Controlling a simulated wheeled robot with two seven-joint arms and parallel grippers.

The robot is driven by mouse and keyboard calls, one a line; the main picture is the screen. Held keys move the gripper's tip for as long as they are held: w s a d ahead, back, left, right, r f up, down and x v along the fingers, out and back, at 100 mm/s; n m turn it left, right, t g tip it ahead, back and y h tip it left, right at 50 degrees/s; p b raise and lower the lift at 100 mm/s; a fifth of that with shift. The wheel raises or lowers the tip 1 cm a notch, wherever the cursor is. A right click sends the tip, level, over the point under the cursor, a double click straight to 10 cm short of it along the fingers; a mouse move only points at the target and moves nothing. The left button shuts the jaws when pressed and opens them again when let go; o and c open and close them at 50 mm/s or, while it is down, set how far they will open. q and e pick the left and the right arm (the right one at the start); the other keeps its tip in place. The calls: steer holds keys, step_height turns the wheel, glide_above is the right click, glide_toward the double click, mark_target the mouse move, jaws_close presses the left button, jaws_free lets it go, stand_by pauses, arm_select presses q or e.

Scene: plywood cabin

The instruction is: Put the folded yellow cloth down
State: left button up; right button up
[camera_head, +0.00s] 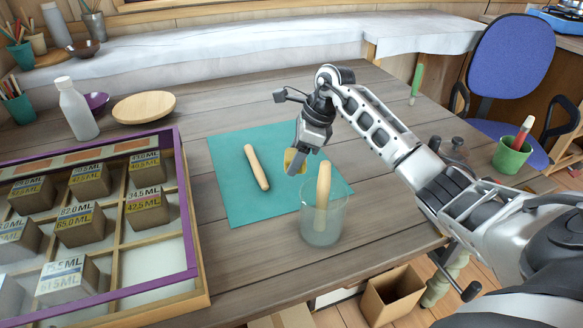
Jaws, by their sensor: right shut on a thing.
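The folded yellow cloth (289,160) is a small yellow patch at the tip of my right gripper (297,163). The gripper is shut on it, and its fingers hide much of it. The gripper points down over the right part of the teal mat (238,199). I cannot tell whether the cloth touches the mat. My left gripper is not in view.
A wooden stick (256,167) lies on the mat, left of the gripper. A glass (322,228) holding another wooden stick (323,186) stands close in front of the gripper. A purple-edged divided box (190,240) with labelled blocks fills the left. Bare table lies behind the mat.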

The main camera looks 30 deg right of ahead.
mark_target(295, 181)
step_height(295, 181, down, 4)
steer(key=shift+r, duration=0.1)
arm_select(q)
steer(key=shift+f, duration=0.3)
arm_select(e)
steer(key=shift+f, duration=0.25)
steer(key=o, duration=0.6)
steer(key=shift+f, duration=0.1)
steer(key=o, duration=0.4)
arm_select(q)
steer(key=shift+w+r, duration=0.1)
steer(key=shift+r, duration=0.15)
arm_select(e)
steer(key=shift+o, duration=0.2)
